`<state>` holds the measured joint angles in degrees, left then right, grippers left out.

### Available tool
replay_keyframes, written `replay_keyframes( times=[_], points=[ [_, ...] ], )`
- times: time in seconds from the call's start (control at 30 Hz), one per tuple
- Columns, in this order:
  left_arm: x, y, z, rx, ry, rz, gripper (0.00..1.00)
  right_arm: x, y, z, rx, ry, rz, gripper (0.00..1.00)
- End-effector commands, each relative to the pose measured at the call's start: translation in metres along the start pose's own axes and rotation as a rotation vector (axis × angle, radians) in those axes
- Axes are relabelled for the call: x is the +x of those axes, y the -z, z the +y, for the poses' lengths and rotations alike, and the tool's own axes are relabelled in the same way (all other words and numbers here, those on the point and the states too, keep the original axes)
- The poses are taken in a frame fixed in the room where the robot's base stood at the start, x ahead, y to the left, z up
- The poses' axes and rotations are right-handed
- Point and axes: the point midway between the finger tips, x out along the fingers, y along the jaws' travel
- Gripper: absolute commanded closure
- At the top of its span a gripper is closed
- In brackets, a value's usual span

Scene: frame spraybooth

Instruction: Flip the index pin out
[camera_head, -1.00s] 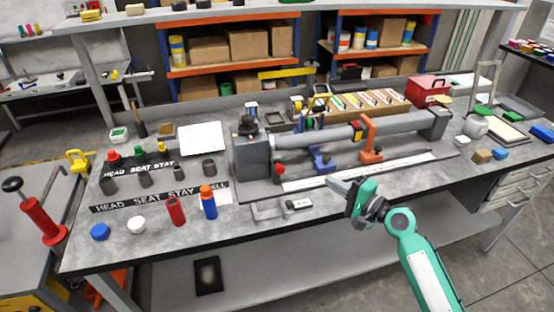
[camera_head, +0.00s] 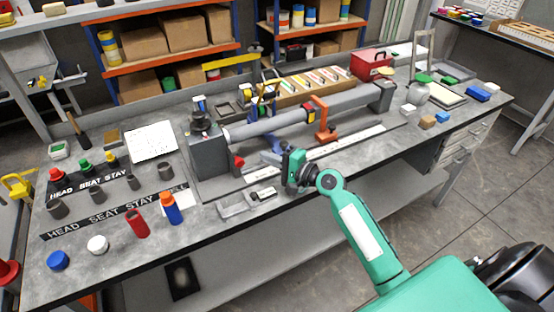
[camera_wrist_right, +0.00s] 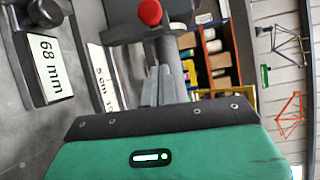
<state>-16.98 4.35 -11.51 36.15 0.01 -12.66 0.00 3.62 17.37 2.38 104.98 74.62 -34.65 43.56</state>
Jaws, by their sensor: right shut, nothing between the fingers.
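The index pin appears to be the red-knobbed pin (camera_head: 239,162) on the front of the grey head block (camera_head: 208,158), at the left end of the long grey tube. In the right wrist view the red knob (camera_wrist_right: 150,12) shows at the top, beyond the fingertips. My right gripper (camera_head: 266,156) points left toward the knob, a short way to its right. It is shut and empty; its closed fingers (camera_wrist_right: 162,80) show below the knob in the wrist view, apart from it. Whether the pin is in or out cannot be told. My left gripper is not in view.
An orange clamp (camera_head: 322,120) and a blue support beside my gripper stand along the tube (camera_head: 280,122). A small grey tray (camera_head: 236,208) lies at the front edge. A labelled "68 mm" block (camera_wrist_right: 48,68) shows in the wrist view.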

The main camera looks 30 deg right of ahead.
Motion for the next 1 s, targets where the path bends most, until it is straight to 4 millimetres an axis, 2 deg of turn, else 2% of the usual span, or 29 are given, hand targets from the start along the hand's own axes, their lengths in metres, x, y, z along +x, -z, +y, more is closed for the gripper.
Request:
replay_keyframes(
  times=[0.03,0.23,0.3,0.5,1.0],
  points=[
    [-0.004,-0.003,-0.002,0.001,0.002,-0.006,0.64,0.013,0.0,-0.004,0.003,0.003,0.0,1.0],
    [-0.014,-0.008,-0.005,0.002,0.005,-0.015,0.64,0.053,-0.001,-0.004,0.001,0.002,0.0,1.0],
    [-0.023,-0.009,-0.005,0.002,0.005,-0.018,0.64,0.044,-0.015,-0.003,0.003,-0.001,-0.001,1.0],
    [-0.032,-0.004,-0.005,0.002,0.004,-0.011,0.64,0.037,-0.034,-0.001,0.001,0.0,0.0,1.0],
    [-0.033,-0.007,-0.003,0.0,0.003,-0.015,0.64,0.033,-0.039,0.0,-0.001,0.0,0.001,1.0]
  ],
)
